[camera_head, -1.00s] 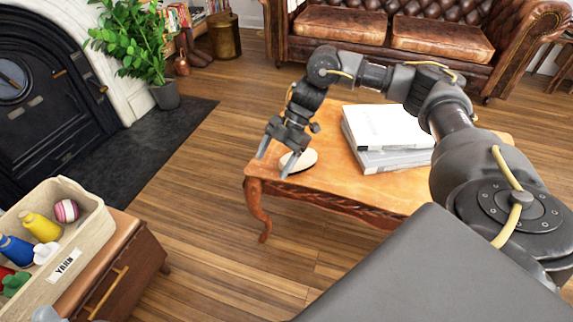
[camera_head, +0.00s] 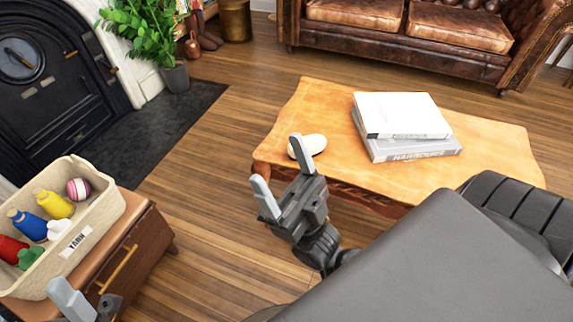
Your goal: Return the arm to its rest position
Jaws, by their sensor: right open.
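My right gripper (camera_head: 279,170) is open and empty, with its two pale fingertips apart. It hangs in front of the wooden coffee table's near left corner. The rest of my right arm is mostly hidden behind my own dark body at the lower right. One pale finger and a dark part of my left gripper (camera_head: 78,303) show at the bottom left edge, in front of the cabinet; its jaw state cannot be made out. A white rounded object (camera_head: 310,145) lies on the table's left end, apart from my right gripper.
The coffee table (camera_head: 490,152) carries stacked books (camera_head: 400,116). A yarn basket (camera_head: 110,205) with several coloured items stands on a wooden cabinet (camera_head: 150,240) at lower left. A leather sofa (camera_head: 455,63), a plant (camera_head: 140,35) and a fireplace (camera_head: 60,90) stand farther back. Floor between cabinet and table is clear.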

